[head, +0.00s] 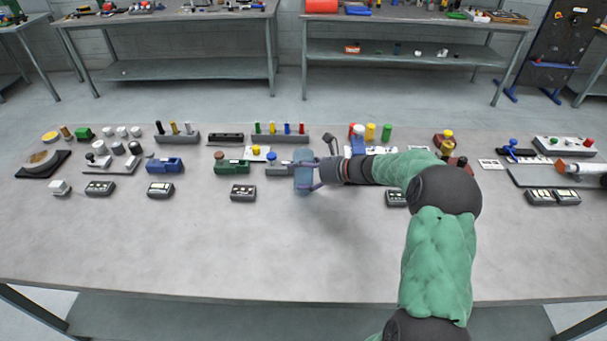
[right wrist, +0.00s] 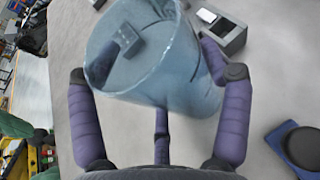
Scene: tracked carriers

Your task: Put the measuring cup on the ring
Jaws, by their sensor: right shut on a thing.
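The measuring cup (head: 303,182) is a translucent pale blue cup. My right gripper (head: 309,174) is shut on it and holds it over the middle of the bench. In the right wrist view, the cup (right wrist: 165,70) fills the space between the purple fingers of the gripper (right wrist: 158,85). A dark slotted block shows through or past the cup wall. My left gripper is not in view.
The grey bench (head: 180,240) is clear along its front. Close around the cup stand a green block (head: 231,167), a small dark switch box (head: 243,192) and a rack of coloured pegs (head: 280,138). A blue block (head: 164,165) stands further left. Several small items crowd the right side.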

